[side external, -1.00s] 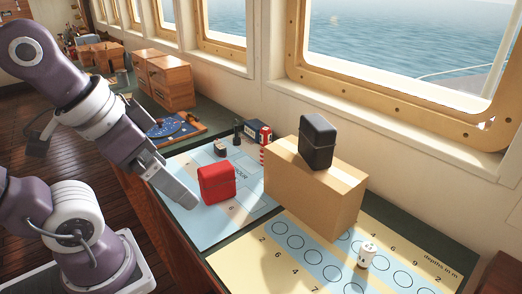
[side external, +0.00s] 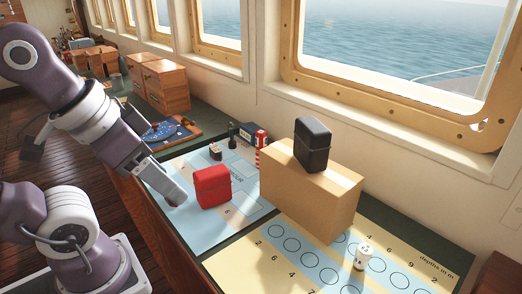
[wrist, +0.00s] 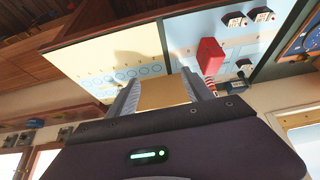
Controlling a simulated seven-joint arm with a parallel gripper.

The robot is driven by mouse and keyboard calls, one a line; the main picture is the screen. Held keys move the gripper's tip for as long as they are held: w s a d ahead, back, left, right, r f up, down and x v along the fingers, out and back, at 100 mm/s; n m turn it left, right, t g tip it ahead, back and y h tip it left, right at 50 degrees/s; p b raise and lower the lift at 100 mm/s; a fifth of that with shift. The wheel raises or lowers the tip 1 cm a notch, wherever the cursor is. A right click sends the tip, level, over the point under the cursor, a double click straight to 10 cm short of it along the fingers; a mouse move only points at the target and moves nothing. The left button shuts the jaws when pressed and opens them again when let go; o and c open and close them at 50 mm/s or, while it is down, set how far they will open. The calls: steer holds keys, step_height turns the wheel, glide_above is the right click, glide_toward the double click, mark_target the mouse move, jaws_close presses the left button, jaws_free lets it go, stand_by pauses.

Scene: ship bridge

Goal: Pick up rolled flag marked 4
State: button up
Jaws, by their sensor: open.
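Several small marked pieces stand on the work area, and I cannot read a 4 on any of them. A white piece with dark marks (side external: 363,256) stands upright on the yellow chart in the side view. A small dark-topped white piece (side external: 215,151) and a red-and-white striped one (side external: 259,160) stand on the blue chart. The wrist view shows small pieces with white labels (wrist: 236,20) at top right. My gripper (side external: 178,196) is over the blue chart, left of the red case. In the wrist view its fingers (wrist: 161,77) are apart with nothing held between them.
A red case (side external: 212,187) stands on the blue chart (side external: 190,222). A tan box (side external: 310,195) with a black case (side external: 312,145) on top stands beside the window wall. The yellow chart (side external: 285,265) has ringed circles. Wooden boxes (side external: 168,85) stand farther back.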

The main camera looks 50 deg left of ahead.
steer(key=w+r+n+g+h, duration=0.25)
steer(key=w+n, duration=0.45)
steer(key=w, duration=0.4)
steer(key=n+h, duration=0.7)
steer(key=n, duration=0.4)
glide_above(261, 135)
steer(key=s+d, duration=0.4)
steer(key=s, duration=0.1)
step_height(261, 135, down, 7)
steer(key=w+a+f+n+t+h, duration=0.1)
steer(key=w+a+f+n+t, duration=0.15)
steer(key=a, duration=0.25)
steer(key=w+a+f+n+t+h, duration=0.1)
steer(key=a+f+n+t, duration=0.1)
steer(key=a+f+n, duration=0.3)
steer(key=shift+m, duration=0.65)
steer(key=x, duration=0.5)
steer(key=shift+d, duration=0.35)
jaws_close()
